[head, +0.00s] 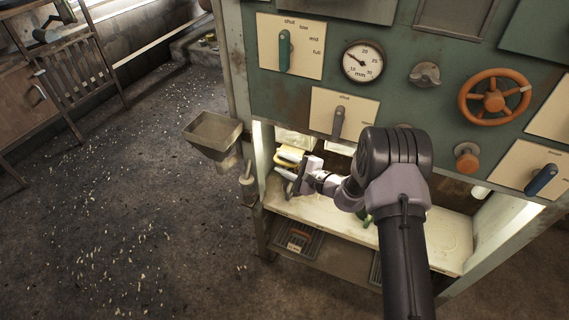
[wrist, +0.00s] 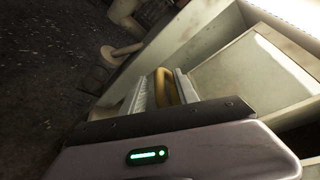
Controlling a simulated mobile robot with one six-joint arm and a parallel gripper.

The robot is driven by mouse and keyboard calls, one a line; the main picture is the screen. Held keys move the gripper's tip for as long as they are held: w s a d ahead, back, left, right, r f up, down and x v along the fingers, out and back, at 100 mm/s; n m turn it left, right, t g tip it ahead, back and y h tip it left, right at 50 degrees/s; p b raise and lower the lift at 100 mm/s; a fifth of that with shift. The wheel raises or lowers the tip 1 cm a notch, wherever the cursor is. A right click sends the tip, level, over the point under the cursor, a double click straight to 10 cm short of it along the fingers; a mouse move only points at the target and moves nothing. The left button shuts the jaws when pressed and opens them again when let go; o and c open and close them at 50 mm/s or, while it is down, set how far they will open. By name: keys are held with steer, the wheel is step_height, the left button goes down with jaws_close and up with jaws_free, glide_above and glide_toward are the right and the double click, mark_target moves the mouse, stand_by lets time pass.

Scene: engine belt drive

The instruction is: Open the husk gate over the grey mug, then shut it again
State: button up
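My gripper (head: 292,184) is at the left end of the lit recess under the control panel. In the wrist view its two fingers (wrist: 166,92) stand either side of a brass-yellow rounded piece (wrist: 166,84), which fills the gap and looks gripped. A yellow part (head: 290,154) also shows just above the gripper in the head view. What it belongs to is hidden. I cannot make out the grey mug. I cannot tell which part is the husk gate; a grey lever (head: 338,122) on a cream plate labelled "shut" hangs above the recess.
A metal hopper (head: 213,131) juts out at the left. The panel carries a green lever (head: 284,52), a gauge (head: 362,61), an orange wheel (head: 494,97) and a blue lever (head: 541,179).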

steer(key=p+v, duration=0.5)
steer(key=v, duration=1.2)
steer(key=shift+s+d+r, duration=0.1)
steer(key=shift+s, duration=0.05)
stand_by(2.4)
